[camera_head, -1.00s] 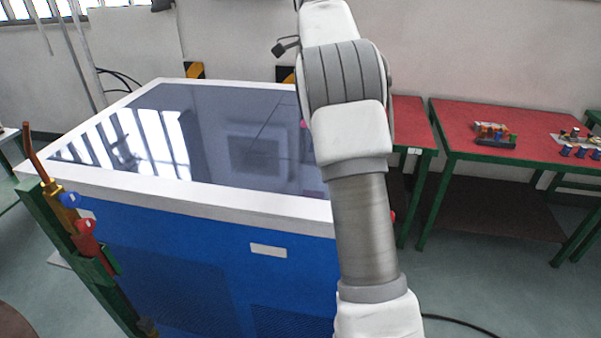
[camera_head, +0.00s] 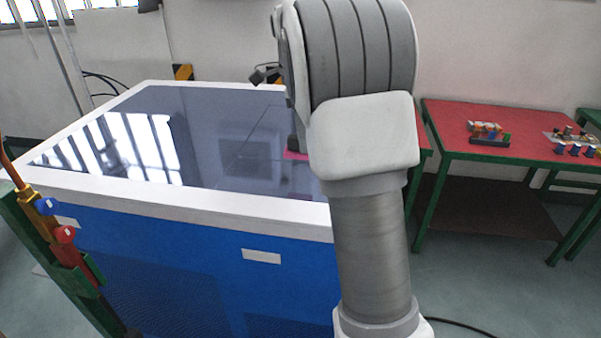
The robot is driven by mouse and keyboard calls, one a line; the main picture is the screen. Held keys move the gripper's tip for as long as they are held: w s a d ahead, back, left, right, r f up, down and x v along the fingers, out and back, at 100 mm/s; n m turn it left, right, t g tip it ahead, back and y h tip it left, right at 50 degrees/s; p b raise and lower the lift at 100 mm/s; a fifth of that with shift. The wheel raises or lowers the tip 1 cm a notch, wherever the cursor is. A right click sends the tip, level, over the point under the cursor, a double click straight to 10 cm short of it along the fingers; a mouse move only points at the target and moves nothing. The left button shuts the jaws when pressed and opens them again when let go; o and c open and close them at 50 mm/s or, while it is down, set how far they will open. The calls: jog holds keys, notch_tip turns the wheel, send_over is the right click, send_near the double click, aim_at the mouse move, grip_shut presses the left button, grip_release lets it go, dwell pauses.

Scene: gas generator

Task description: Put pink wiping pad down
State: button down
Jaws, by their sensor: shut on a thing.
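The pink wiping pad (camera_head: 294,155) shows as a small pink strip at the left edge of my arm, over the dark glossy top (camera_head: 215,150) of the blue cabinet (camera_head: 180,260). A small dark part of my gripper (camera_head: 293,142) shows just above the pad, and it is shut on the pad. My arm hides most of the gripper and the right part of the pad. I cannot tell whether the pad touches the glossy top or hangs just above it.
The cabinet's white rim (camera_head: 190,203) frames the glossy top, whose left part is clear. A green stand with blue and red valves (camera_head: 55,235) is at the front left. A red table (camera_head: 505,150) with small parts stands at the right.

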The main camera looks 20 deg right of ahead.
jog(key=s+a+f, duration=0.2)
jog(key=s, duration=0.1)
jog(key=shift+a+f, duration=0.1)
jog(key=shift+f, duration=2)
jog(key=c, duration=0.6)
grip_release()
jog(key=shift+f, duration=0.1)
